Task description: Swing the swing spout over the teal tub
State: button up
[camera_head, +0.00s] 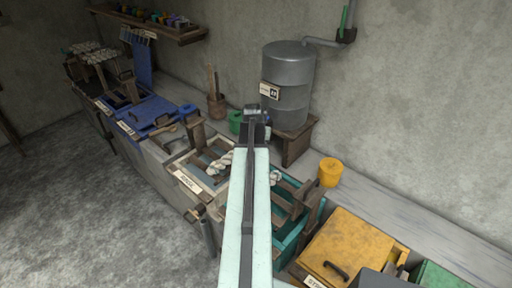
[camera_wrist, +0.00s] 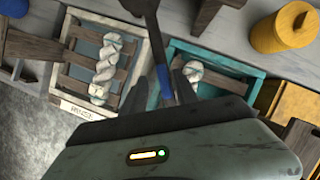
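The swing spout (camera_wrist: 153,42) shows in the wrist view as a dark pipe with a blue section, coming down from the top edge. Its blue part lies between the fingers of my gripper (camera_wrist: 160,88), which look apart; contact is not clear. The spout crosses the picture near the left rim of the teal tub (camera_wrist: 217,48); its lower end is hidden by my gripper. The teal tub, with wooden bars and a pale yarn skein (camera_wrist: 192,72) in it, also shows in the head view (camera_head: 292,240), partly behind my arm. My gripper (camera_head: 256,114) is at the arm's far end there.
A pale-framed rinse tub (camera_wrist: 60,72) with a twisted skein (camera_wrist: 106,68) sits left of the teal tub. A grey metal tank (camera_head: 288,75) stands behind on a wooden stand. A yellow pot (camera_head: 330,172) and a yellow box (camera_head: 350,245) stand to the right.

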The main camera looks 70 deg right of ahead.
jog(key=p+v, duration=0.7)
jog(key=shift+s+r, duration=0.15)
jog(key=shift+r, duration=0.2)
jog(key=shift+a, duration=0.1)
